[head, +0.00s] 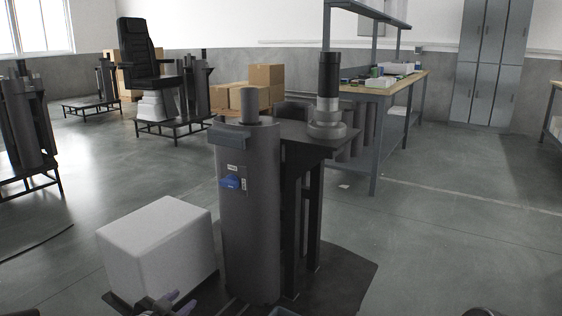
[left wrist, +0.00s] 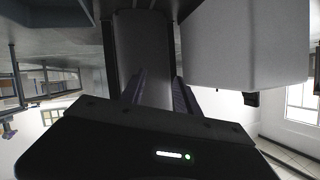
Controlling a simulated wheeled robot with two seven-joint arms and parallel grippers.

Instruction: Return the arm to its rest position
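My left gripper (head: 167,303) is low at the bottom edge of the head view, in front of the lift column and just right of the white block's lower corner. In the left wrist view its two ridged fingers (left wrist: 158,88) stand apart, with nothing seen held between them. The dark grey lift column (head: 250,215) stands upright beyond the fingers, and it also shows in the left wrist view (left wrist: 145,45). My right gripper is not in view.
A white block (head: 157,245) sits left of the column, near my left gripper. A dark platform (head: 345,280) lies at the column's foot. A workbench (head: 385,88), boxes (head: 266,75) and a black chair (head: 140,50) stand behind.

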